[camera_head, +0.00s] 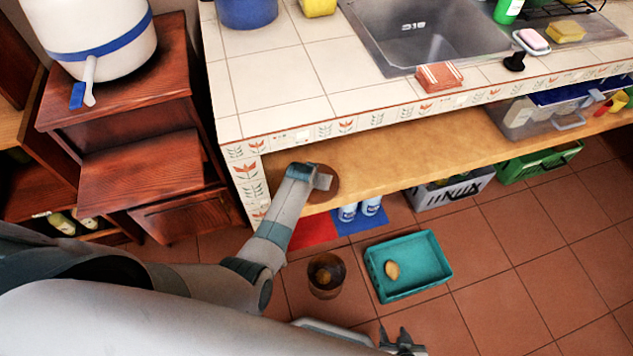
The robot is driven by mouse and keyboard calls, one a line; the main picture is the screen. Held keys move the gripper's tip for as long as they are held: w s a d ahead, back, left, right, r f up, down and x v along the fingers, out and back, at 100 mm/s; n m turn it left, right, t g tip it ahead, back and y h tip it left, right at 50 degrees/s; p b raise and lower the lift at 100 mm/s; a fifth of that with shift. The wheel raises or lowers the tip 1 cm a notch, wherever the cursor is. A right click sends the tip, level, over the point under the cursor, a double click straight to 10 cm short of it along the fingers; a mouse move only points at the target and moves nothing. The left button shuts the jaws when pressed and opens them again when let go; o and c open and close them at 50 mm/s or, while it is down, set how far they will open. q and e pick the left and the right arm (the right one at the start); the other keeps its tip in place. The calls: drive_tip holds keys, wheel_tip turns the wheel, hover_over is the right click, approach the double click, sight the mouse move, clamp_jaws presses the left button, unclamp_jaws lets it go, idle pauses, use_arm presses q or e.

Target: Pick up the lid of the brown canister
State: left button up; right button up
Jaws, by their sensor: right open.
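A round brown thing (328,184), which looks like the lid or top of the brown canister, shows at the left end of the wooden shelf under the counter. My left gripper (321,179) is over it and hides part of it. I cannot tell whether they touch or whether the fingers are open or shut. My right gripper (403,345) is open and empty at the bottom edge, well away from the round thing.
A brown bin (314,288) and a teal tray (420,258) with a yellowish item (392,270) stand on the tiled floor. The tiled counter (265,75) overhangs the shelf (400,150). Dark wooden cabinets (140,170) stand at left.

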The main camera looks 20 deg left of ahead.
use_arm(q)
drive_tip(key=c, duration=1.1)
drive_tip(key=shift+r, duration=0.15)
